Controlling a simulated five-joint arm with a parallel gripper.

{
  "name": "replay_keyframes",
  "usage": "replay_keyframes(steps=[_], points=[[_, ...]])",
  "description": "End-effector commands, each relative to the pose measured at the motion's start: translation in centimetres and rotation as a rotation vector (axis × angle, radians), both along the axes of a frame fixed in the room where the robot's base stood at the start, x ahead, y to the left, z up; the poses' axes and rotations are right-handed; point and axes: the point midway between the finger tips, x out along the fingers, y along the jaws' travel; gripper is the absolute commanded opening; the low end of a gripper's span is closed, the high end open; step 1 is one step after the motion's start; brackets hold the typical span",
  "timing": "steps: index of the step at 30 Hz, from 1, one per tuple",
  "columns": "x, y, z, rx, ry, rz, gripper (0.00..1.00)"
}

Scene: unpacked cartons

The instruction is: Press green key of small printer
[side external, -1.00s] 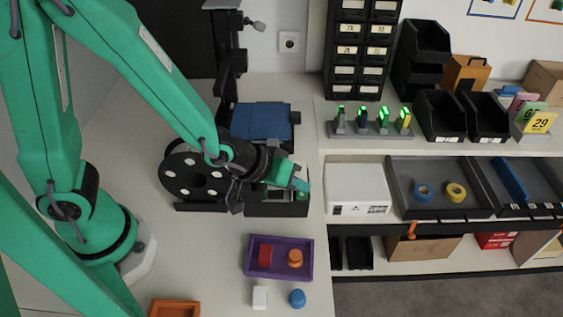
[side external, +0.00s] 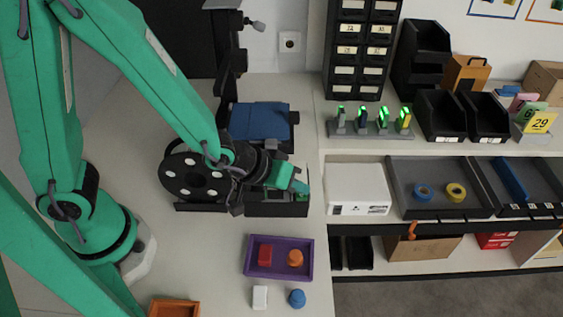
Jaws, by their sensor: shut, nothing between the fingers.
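The small printer appears to be the low black box (side external: 277,209) on the table, partly hidden under my gripper. A small green patch, which looks like the green key (side external: 302,198), shows at the right end of its top. My green gripper (side external: 301,187) is shut and empty, with its tips right over that end of the box. The tips overlap the key area in this view, so I cannot tell whether they touch the key.
A black spool (side external: 184,176) stands left of the box, and a blue-topped unit (side external: 259,121) behind it. A purple tray (side external: 248,271) holds a red and an orange piece in front. A white box (side external: 357,188) sits on the shelf to the right.

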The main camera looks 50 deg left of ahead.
Motion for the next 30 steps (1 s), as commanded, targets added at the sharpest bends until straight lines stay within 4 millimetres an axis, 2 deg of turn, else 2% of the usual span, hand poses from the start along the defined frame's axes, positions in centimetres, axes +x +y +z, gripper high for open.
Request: replay_keyframes(steps=[18, 30], points=[[-0.1, 0.0, -0.3, 0.001, 0.002, 0.000, 0.00], [0.0, 0.0, 1.2, 0.000, 0.000, 0.000, 0.00]])
